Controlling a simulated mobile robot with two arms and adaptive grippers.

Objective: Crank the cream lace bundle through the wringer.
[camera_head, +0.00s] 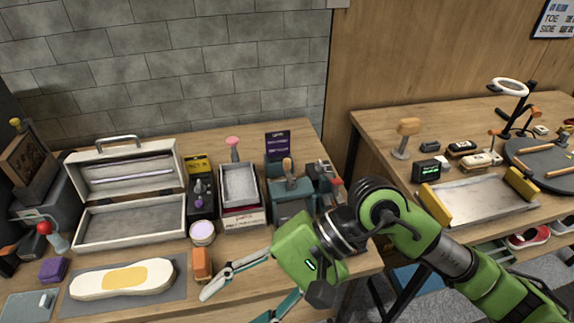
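My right gripper (228,309) comes in from the right over the front edge of the left bench. Its two teal-tipped fingers are spread, with nothing seen between them; the lower one runs to the frame's bottom edge. A grey device with a red-tipped handle (337,182) stands behind my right arm and may be the wringer. My arm hides part of it. A teal unit with a wooden knob (287,165) stands just left of it. I cannot make out the cream lace bundle. My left gripper is not in view.
An orange-brown block (201,265) stands by the upper fingertip. A cream sole (122,279) lies on a grey mat to the left. Behind are an open case (130,222), a white tub (203,232) and a tray box (240,185). The right bench holds a metal tray (480,202).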

